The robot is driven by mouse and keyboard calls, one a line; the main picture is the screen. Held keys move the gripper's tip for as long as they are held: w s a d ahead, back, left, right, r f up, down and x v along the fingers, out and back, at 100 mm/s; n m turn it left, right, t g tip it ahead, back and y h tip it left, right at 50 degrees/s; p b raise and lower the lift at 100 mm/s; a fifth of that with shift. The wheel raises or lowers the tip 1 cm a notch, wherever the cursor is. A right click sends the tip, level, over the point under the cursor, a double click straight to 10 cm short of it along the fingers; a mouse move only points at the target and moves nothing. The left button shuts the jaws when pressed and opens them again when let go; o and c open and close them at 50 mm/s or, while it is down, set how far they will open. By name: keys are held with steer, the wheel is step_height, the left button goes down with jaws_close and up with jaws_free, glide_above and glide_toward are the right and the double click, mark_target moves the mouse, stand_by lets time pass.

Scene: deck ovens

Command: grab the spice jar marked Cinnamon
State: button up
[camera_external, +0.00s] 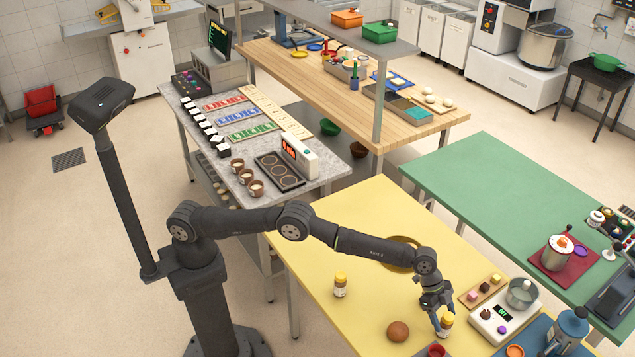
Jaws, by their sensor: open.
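Two small spice jars with yellow caps and pale labels stand on the yellow table (352,232). One jar (340,287) stands upright on the left part of the table, apart from my gripper. The other jar (446,322) is at the tip of my gripper (438,310). The labels are too small to read, so I cannot tell which is Cinnamon. My gripper points down and is open. I cannot tell whether the fingers are around this jar or just behind it, or whether they touch it.
A brown ball (398,331) lies left of my gripper. A white scale (494,321), a small wooden board (483,290) with coloured pieces and a blue mat (540,332) are to the right. A round tan ring or bowl (398,262) lies behind my forearm. The table's left part is mostly clear.

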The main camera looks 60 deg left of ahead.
steer(key=shift+d+f, duration=0.2)
steer(key=shift+f, duration=0.1)
steer(key=c, duration=1.2)
steer(key=shift+r, duration=0.1)
